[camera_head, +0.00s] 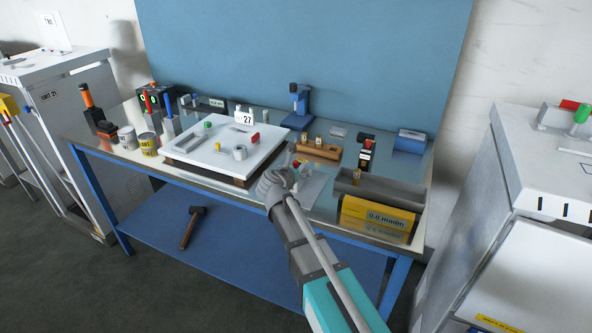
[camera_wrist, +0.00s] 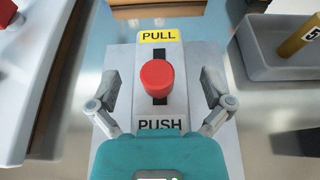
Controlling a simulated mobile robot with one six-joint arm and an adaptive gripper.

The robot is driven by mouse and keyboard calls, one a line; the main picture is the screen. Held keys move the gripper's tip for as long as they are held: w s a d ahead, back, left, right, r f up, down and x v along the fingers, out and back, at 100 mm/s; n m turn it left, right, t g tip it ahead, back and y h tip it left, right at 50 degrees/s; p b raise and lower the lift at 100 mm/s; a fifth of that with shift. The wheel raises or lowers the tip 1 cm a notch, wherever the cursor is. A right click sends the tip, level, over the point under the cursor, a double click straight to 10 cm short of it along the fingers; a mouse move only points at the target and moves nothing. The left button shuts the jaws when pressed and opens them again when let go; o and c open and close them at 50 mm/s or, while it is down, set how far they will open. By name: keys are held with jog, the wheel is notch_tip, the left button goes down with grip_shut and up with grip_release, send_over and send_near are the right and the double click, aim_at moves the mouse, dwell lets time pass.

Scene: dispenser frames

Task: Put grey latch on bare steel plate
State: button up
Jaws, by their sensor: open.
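My gripper (camera_wrist: 160,84) is open, with one finger on each side of a red knob (camera_wrist: 157,77). The knob stands on a grey slotted plate (camera_wrist: 149,55) between a yellow PULL label and a grey PUSH label. The fingers do not visibly touch it. In the head view my gripper (camera_head: 278,182) is over the front of the bench and partly covers a pale plate (camera_head: 313,186). A small grey flat piece (camera_head: 337,132) lies at the back of the bench. I cannot tell which piece is the grey latch or which is the bare steel plate.
A white panel (camera_head: 188,159) with small fittings lies left of my gripper. A grey tray (camera_head: 376,188) on a yellow box is close on the right; the tray also shows in the wrist view (camera_wrist: 262,68). A wooden block (camera_head: 318,150) stands behind my gripper.

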jog(key=shift+r, duration=0.15)
jog(key=shift+s+r+p, duration=0.15)
jog(key=shift+s+p, duration=0.1)
jog(key=shift+p, duration=0.05)
jog(key=p+v, duration=0.3)
jog(key=v, duration=0.8)
jog(key=shift+s+p, duration=0.25)
jog(key=shift+p, duration=0.15)
jog(key=shift+a, duration=0.15)
